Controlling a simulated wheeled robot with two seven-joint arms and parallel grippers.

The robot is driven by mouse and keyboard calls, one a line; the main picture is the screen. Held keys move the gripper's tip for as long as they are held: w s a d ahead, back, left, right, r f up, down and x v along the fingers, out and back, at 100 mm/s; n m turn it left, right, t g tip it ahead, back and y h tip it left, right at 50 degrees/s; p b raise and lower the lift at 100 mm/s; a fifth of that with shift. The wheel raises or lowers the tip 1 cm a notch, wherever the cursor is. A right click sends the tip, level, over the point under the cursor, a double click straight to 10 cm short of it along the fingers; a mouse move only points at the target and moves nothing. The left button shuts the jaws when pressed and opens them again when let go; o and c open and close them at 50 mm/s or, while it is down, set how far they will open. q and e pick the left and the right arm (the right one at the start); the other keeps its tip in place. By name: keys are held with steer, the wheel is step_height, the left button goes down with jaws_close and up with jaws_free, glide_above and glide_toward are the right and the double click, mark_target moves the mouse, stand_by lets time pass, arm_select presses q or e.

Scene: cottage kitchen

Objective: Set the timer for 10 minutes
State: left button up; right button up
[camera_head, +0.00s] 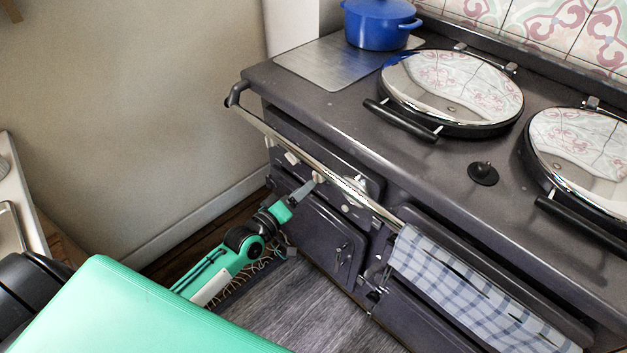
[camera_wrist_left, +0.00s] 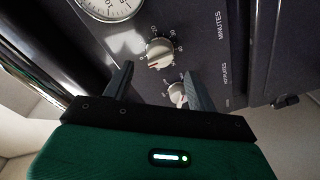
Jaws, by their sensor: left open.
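The timer knob (camera_wrist_left: 160,52) is a pale round knob with a red mark and a ring of numbers, by the word MINUTES, on the dark stove's front panel. In the left wrist view it lies just ahead of and between the fingertips of my left gripper (camera_wrist_left: 159,72). The gripper is open and nothing is held. A second pale knob (camera_wrist_left: 178,94), by the word HOTPLATES, shows between the fingers, nearer the palm. In the head view my left gripper (camera_head: 302,189) is at the stove front, below the rail. Contact with the timer knob cannot be told.
A metal rail (camera_head: 310,155) runs along the stove front above the panel, with a checked towel (camera_head: 465,295) hanging at its right. A round gauge (camera_wrist_left: 108,6) is beside the timer knob. A blue pot (camera_head: 378,25) stands on the stove top. Floor (camera_head: 320,315) is clear before the stove.

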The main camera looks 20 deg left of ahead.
mark_target(315, 180)
arm_select(q)
steer(key=shift+x, duration=2.75)
steer(key=c, duration=1)
